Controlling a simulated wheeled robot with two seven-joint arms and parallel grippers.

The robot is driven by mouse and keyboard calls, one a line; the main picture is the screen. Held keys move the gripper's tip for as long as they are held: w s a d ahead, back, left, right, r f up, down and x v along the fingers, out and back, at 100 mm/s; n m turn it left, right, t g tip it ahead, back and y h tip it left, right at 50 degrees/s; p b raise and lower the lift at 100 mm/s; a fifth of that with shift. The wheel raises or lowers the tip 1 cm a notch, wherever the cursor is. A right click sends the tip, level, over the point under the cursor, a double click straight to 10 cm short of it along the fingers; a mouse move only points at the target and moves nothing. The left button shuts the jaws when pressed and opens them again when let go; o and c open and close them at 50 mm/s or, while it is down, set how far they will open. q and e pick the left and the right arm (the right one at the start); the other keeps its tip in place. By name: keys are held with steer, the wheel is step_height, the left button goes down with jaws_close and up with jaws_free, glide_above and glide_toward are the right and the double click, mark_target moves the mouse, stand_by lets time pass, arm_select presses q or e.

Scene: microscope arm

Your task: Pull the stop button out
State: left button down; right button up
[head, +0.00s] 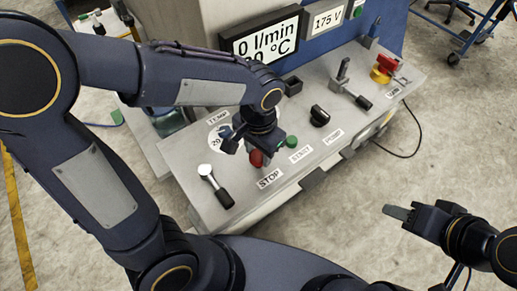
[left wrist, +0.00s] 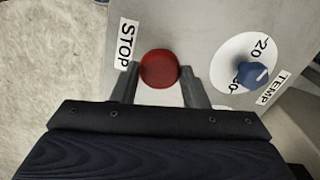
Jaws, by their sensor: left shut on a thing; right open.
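The red round stop button (head: 256,158) is on the grey control panel (head: 325,170), beside the label STOP. My left gripper (head: 262,152) is above the panel at the button and partly hides it in the head view. In the left wrist view the red button (left wrist: 160,69) lies between the two fingertips of the left gripper (left wrist: 158,84), which is shut on it. How far the button stands out from the panel cannot be told. My right gripper (head: 392,211) is open and empty, over the floor to the right of the panel.
A green start button (head: 291,141) and a black pump knob (head: 319,115) are to the right of the stop button. The blue temperature knob (left wrist: 253,74) is close to my left gripper. A lever (head: 215,185) stands at the panel's left end.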

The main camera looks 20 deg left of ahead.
mark_target(258, 155)
arm_select(q)
steer(key=c, duration=0.8)
jaws_free()
steer(key=shift+r, duration=0.1)
step_height(258, 155, up, 8)
steer(key=shift+f, duration=0.1)
